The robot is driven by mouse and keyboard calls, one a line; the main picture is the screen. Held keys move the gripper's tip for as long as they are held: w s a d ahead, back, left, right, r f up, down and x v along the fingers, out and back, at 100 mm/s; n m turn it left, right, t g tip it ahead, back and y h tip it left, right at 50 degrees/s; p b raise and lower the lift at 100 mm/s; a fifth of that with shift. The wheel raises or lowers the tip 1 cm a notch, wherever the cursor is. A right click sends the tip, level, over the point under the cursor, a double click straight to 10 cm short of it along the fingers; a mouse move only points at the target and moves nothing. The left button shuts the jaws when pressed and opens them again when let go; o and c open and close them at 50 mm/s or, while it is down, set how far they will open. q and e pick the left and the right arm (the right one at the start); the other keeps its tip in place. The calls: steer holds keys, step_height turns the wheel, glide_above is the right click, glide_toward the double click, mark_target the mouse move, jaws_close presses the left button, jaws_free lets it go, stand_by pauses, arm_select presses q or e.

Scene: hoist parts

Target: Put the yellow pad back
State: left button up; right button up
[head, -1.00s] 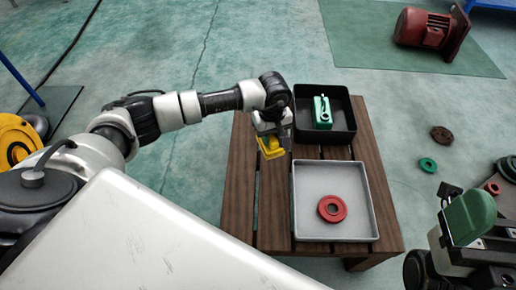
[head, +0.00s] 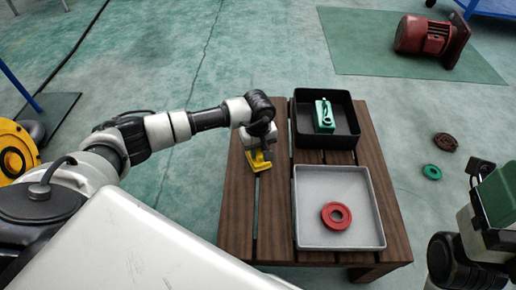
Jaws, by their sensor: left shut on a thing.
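The yellow pad (head: 261,161) is at the left side of the wooden table in the head view, left of the trays. My left gripper (head: 259,146) is shut on it from above, and the gripper hides its upper part. The pad is over or on the left slats; I cannot tell if it touches the wood. My right arm shows only in part at the right edge, and its fingertips are not seen.
A black tray (head: 357,138) with a green part (head: 324,116) stands at the back of the table (head: 236,205). A grey tray (head: 312,235) with a red ring (head: 336,215) stands in front. A green ring (head: 431,172) and a brown disc (head: 446,142) lie on the floor.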

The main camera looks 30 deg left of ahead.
arm_select(q)
steer(key=o, duration=0.9)
